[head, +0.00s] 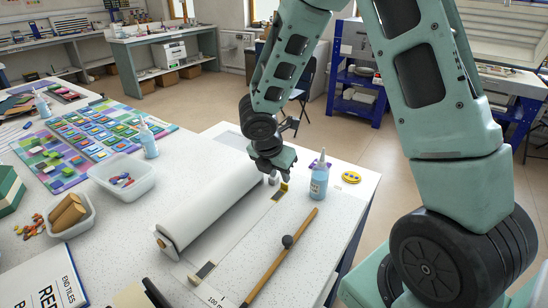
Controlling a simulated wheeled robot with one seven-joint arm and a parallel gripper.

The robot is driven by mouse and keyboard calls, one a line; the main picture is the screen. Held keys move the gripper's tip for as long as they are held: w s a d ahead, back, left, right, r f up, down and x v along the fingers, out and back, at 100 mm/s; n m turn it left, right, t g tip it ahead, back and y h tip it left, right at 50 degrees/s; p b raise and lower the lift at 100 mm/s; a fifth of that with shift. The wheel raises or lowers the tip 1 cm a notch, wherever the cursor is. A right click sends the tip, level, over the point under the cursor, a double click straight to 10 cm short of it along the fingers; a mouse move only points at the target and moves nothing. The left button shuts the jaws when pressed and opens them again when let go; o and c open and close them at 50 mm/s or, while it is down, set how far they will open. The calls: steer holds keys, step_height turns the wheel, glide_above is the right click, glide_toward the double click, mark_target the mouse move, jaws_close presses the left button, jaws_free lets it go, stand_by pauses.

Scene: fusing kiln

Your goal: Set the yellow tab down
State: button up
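A small yellow tab (284,187) shows at the far end of the pale strip beside the white roll, on the white speckled table. My gripper (278,179) points down right above and against it in the head view. The fingers are small here, and I cannot tell whether they grip the tab or only stand beside it. I also cannot tell whether the tab touches the surface below. A dark piece (277,196) lies just beneath the tab.
A white roll (207,203) lies left of my gripper. A blue bottle (319,180) and a round yellow item (351,177) stand right of it. White bins (122,184) and colored tiles (95,130) fill the left side.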

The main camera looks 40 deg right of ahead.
steer(key=w+v, duration=0.1)
steer(key=v, duration=0.6)
steer(key=s+a+r+m+y, duration=0.2)
steer(key=s+a+m, duration=0.5)
steer(key=s+a, duration=0.3)
steer(key=s+a+r+m+g+y, duration=0.1)
steer(key=s+a+r+m+y, duration=0.1)
steer(key=s+a+m, duration=0.5)
steer(key=s+a+r, duration=0.1)
steer(key=s+a, duration=0.2)
steer(key=s, duration=0.3)
steer(key=shift+s+g+y+p, duration=0.3)
steer(key=shift+y+p, duration=0.1)
